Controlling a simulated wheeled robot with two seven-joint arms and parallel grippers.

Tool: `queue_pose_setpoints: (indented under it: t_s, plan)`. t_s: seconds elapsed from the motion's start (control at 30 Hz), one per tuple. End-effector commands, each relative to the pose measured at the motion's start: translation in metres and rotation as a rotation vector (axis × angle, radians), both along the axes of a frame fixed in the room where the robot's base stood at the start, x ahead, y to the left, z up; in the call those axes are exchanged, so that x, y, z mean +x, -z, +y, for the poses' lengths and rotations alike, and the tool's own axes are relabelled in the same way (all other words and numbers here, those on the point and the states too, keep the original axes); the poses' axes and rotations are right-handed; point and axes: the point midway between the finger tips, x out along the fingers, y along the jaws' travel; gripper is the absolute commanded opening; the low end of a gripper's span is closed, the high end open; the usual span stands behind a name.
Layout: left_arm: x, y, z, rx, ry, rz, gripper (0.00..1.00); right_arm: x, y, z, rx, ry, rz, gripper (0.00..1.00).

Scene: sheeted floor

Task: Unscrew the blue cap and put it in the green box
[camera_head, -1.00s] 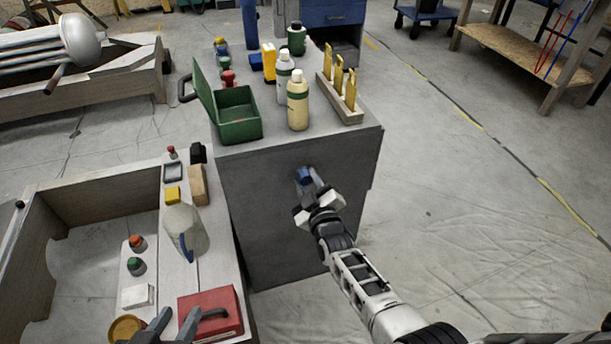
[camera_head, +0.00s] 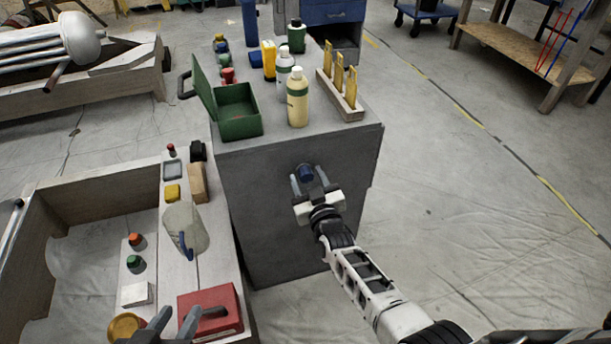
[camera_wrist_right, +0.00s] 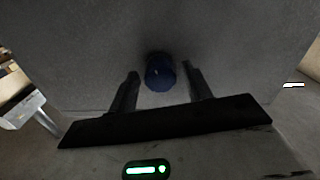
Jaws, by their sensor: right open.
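The blue cap (camera_head: 305,173) sits on the front face of the grey cabinet (camera_head: 270,215). It also shows in the right wrist view (camera_wrist_right: 160,72), between and just beyond the fingertips. My right gripper (camera_head: 310,182) is open around the line of the cap, one finger on each side, with visible gaps; I cannot tell how deep the fingers reach past it. In the right wrist view my right gripper (camera_wrist_right: 163,82) is empty. The green box (camera_head: 238,124) stands open on the cabinet top at its left front corner, lid raised on its left. My left gripper (camera_head: 172,322) is open above the lower bench, fingertips apart.
Two bottles (camera_head: 297,98) and a wooden rack with yellow pieces (camera_head: 345,100) stand right of the green box. The floor right of the cabinet is clear.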

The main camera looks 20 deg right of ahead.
Motion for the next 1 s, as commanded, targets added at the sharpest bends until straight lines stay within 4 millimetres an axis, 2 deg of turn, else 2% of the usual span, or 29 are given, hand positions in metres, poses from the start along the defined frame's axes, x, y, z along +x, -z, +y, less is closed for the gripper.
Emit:
queue_pose_setpoints:
  t_s: [0.4,0.5,0.6,0.77,0.8,0.93,0.97,1.0]
  plan:
    - [0.000,0.028,0.000,0.000,0.000,0.000,0.36,0.000,0.004,0.000,0.991,-0.004,0.033,0.49]
    - [0.000,0.033,0.000,0.000,0.000,0.000,0.36,0.000,0.003,0.000,1.157,-0.003,0.039,0.49]
    - [0.000,0.033,0.000,0.000,0.000,0.000,0.36,0.000,0.001,0.000,1.223,-0.003,0.042,0.49]
    - [0.000,0.032,0.000,0.000,0.000,0.000,0.36,0.000,0.000,0.000,1.225,-0.002,0.042,0.49]
    - [0.000,0.032,0.000,0.000,0.000,0.000,0.36,0.000,0.000,0.000,1.224,-0.002,0.042,0.44]
    - [0.000,0.032,0.000,0.000,0.000,0.000,0.36,0.000,0.000,0.000,1.222,-0.002,0.042,0.08]
    - [0.000,0.032,0.000,0.000,0.000,0.000,0.36,0.000,0.000,0.000,1.222,-0.002,0.042,0.08]
    - [0.000,0.032,0.000,0.000,0.000,0.000,0.36,0.000,-0.001,0.000,1.222,-0.002,0.041,0.28]
